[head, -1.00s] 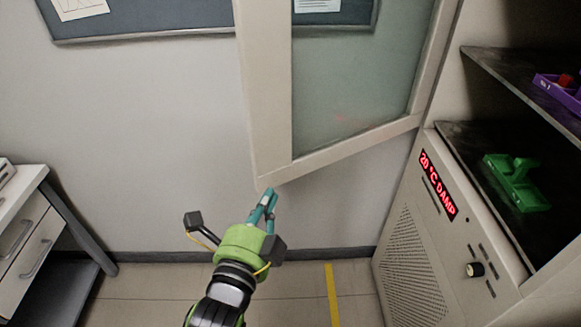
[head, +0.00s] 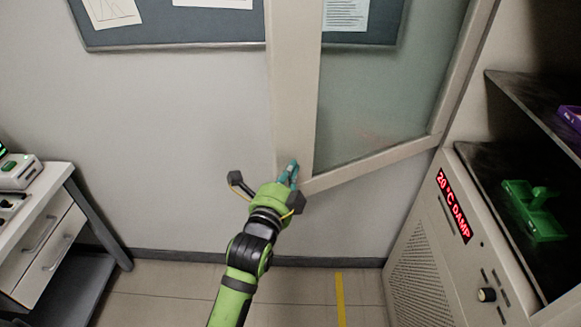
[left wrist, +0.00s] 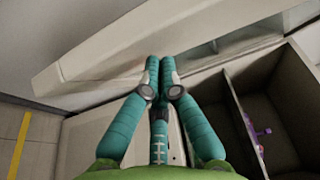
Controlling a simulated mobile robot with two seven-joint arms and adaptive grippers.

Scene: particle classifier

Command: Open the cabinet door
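The cabinet door (head: 295,100) has a pale frame and a cloudy glass panel (head: 370,100). It stands swung wide out to the left of the cabinet (head: 440,270), whose shelves are exposed. My left gripper (head: 291,172) is at the door's lower free corner, its teal fingers overlapping the frame in the head view. In the left wrist view the fingertips (left wrist: 160,62) meet with nothing visible between them, close to the door frame (left wrist: 95,62). Whether they touch the door I cannot tell. My right gripper is not in view.
A drawer unit (head: 45,240) stands at left. A yellow strip (head: 340,300) marks the open floor.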

